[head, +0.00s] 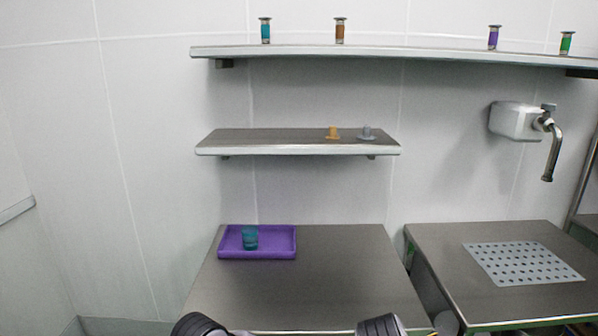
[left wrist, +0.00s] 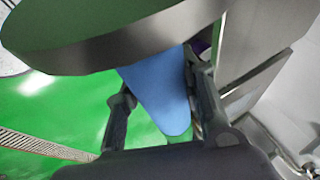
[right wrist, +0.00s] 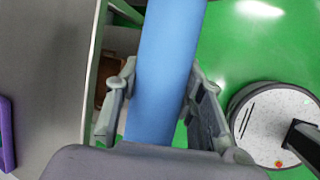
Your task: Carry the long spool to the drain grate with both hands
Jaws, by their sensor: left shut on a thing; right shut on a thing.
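The long spool shows as a blue bar in the left wrist view (left wrist: 158,95) and in the right wrist view (right wrist: 165,60). My left gripper (left wrist: 163,92) is shut on one part of the spool, with a finger on each side. My right gripper (right wrist: 160,88) is shut on another part of it. The spool is not visible in the head view, where only dark rounded parts of my arms show at the bottom edge. The drain grate (head: 523,263) is a pale perforated plate on the right-hand counter, with nothing on it.
The left counter (head: 310,275) carries a purple tray (head: 230,252) with a teal cup (head: 250,238). A gap separates it from the right counter (head: 440,260). A wall tap (head: 552,150) hangs above the grate. Two shelves hold small items.

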